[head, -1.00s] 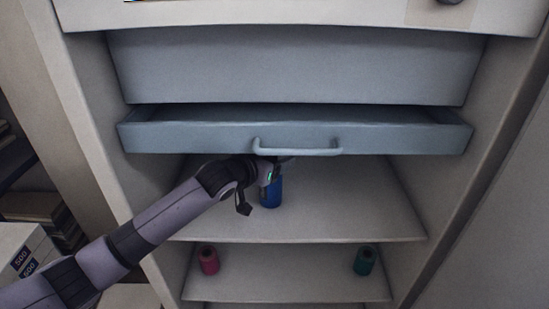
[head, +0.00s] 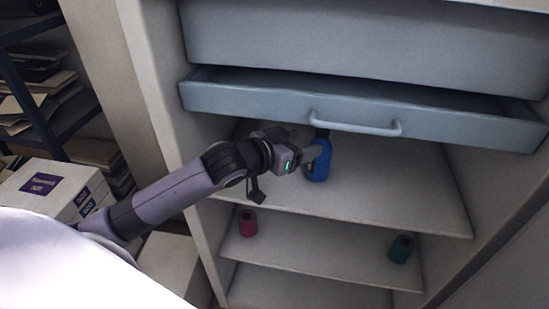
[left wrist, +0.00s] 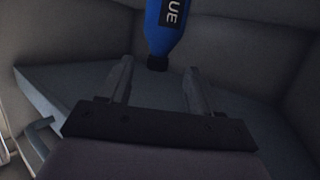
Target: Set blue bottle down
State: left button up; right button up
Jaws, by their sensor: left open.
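The blue bottle (head: 319,162) stands upright on the cabinet's upper shelf (head: 400,190), below the drawer. In the left wrist view the bottle (left wrist: 168,28) shows at the top, with part of a label and its dark cap pointing down in the picture. My left gripper (head: 312,152) is beside the bottle, to its left in the head view. In the left wrist view its two fingers (left wrist: 158,80) are apart with nothing between them, and the bottle lies beyond their tips. My right gripper is not in view.
A grey-blue drawer (head: 450,118) with a handle (head: 355,126) juts out just above the bottle and my gripper. A red bottle (head: 247,223) and a green bottle (head: 401,249) stand on the lower shelf. White boxes (head: 50,188) are at the left.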

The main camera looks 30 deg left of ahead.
pick_arm(q)
jog(key=s+a, duration=0.2)
jog(key=s, duration=0.5)
jog(key=s+d+f+g+y, duration=0.1)
jog(key=s+f, duration=0.8)
jog(key=f, duration=0.3)
jog(key=s+d+f+n+g+y, duration=0.1)
jog(key=s+f+g, duration=0.1)
jog(key=s+f, duration=0.6)
notch_tip(320, 180, down, 5)
jog(key=shift+s+d+f, duration=0.1)
jog(key=shift+s+d, duration=0.25)
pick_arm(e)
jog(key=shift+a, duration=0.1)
